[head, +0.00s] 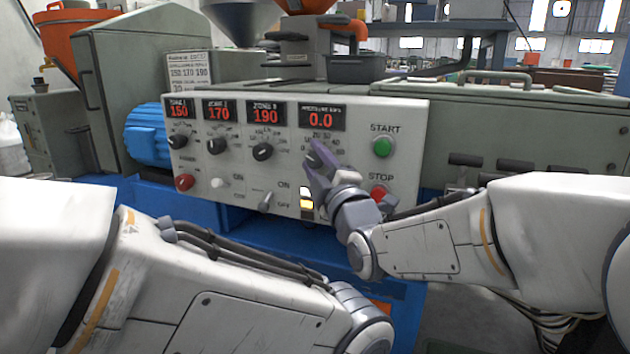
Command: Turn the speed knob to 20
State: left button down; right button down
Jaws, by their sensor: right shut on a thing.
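The speed knob is at the right end of the knob row on the grey control panel (410,115). My right gripper (317,152) is shut on it and hides most of it. Printed scale numbers, including 20 and 30, show around and above the gripper. The red display (321,118) above this knob reads 0.0; its small heading is too blurred to read surely. The knob's pointer cannot be made out. My left arm crosses the lower left, and its gripper is out of view.
Three black zone knobs sit left, under displays reading 150, 170 and 190 (266,116). A green start button (383,147) and red stop button (379,193) are close to my right gripper. A toggle switch (266,201) and a red lamp (184,182) sit lower left.

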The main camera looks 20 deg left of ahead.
jog(key=m+t+b, duration=0.1)
jog(key=m+b, duration=0.1)
jog(key=m+t+b, duration=0.2)
jog(key=b, duration=0.1)
jog(key=f+m+t+b, duration=0.1)
jog(key=m+b, duration=0.1)
jog(key=b, duration=0.1)
jog(key=shift+t+h, duration=0.3)
jog(key=m+t+b, duration=0.1)
jog(key=m+t+h+b, duration=0.1)
jog(key=m, duration=0.1)
jog(key=shift+r+h, duration=0.2)
jog(key=shift+h, duration=0.1)
jog(key=shift+r+m+t+h+b, duration=0.15)
jog(key=shift+m+t+h+b, duration=0.45)
jog(key=shift+m, duration=0.8)
jog(key=shift+r+t+h, duration=0.1)
jog(key=shift+t+h, duration=0.2)
jog(key=shift+c, duration=2.2)
grip_release()
